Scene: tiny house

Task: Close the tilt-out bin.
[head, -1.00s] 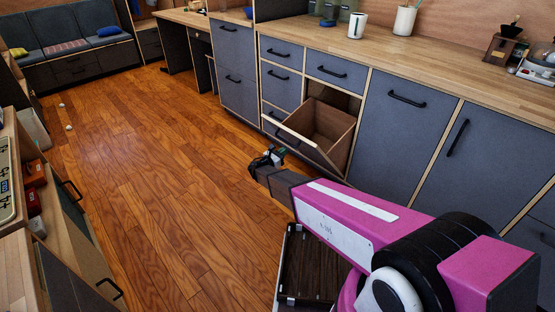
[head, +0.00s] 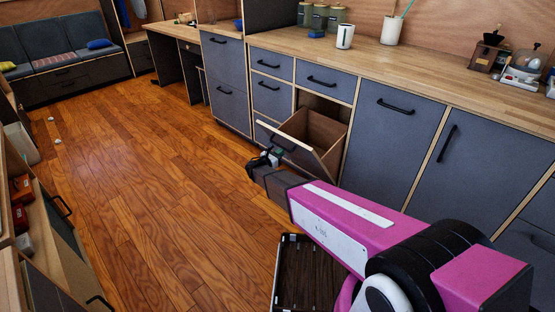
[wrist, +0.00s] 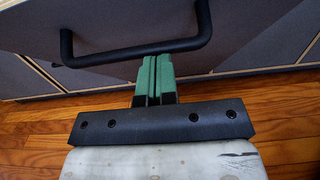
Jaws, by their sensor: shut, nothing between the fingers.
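The tilt-out bin (head: 318,127) is tilted open in the row of grey-blue cabinets, with its wooden inside showing. Its front panel (head: 309,159) leans out over the floor and bears a black bar handle, partly hidden behind my gripper in the head view. My gripper (head: 278,152) is in front of this panel, near the handle. In the wrist view my gripper's green fingers (wrist: 154,58) are together and empty. Their tips are at the lower edge of the black handle (wrist: 130,53) as seen there; I cannot tell whether they touch it or the panel.
Cabinets with black handles flank the bin, under a wooden counter (head: 400,75) with a white mug (head: 345,36). A dark tray-like box (head: 305,270) lies low by my arm. The wooden floor (head: 150,170) to the left is mostly clear. Another cabinet edges the left.

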